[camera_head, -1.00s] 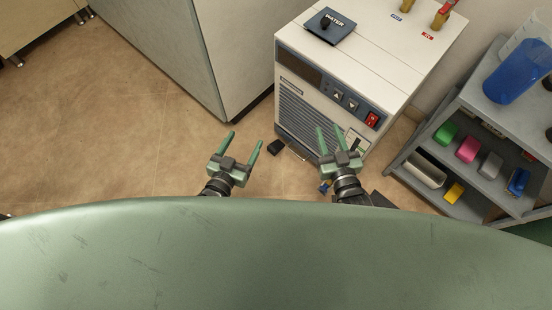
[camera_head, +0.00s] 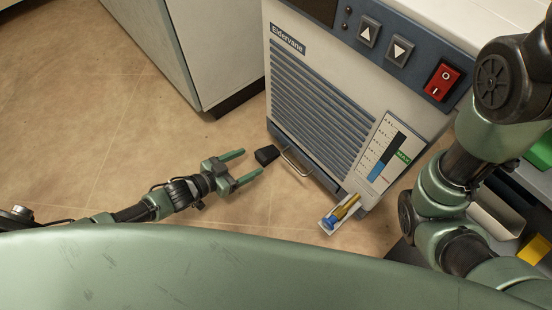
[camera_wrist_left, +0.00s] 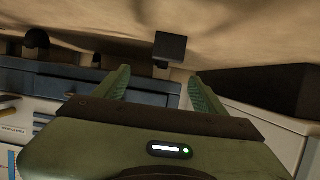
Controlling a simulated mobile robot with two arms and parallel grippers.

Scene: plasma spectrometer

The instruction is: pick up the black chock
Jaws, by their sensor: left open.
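The black chock (camera_head: 266,155) sits on the floor against the lower left front corner of the white chiller unit. My left gripper (camera_head: 238,165) is open and empty, low over the floor, with its green fingers pointing at the chock from the left. The chock is just ahead of the fingertips, not clearly between them. In the left wrist view the chock (camera_wrist_left: 170,47) shows as a dark block beyond and between the open fingers (camera_wrist_left: 160,80). My right arm is at the right of the head view; its gripper is out of sight.
The chiller (camera_head: 330,110) stands right beside the chock. A wire handle (camera_head: 294,163) juts from its base. A blue and brass fitting (camera_head: 340,214) lies on a white plate to the right. A cabinet (camera_head: 190,50) stands behind. The floor at left is clear (camera_head: 80,130).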

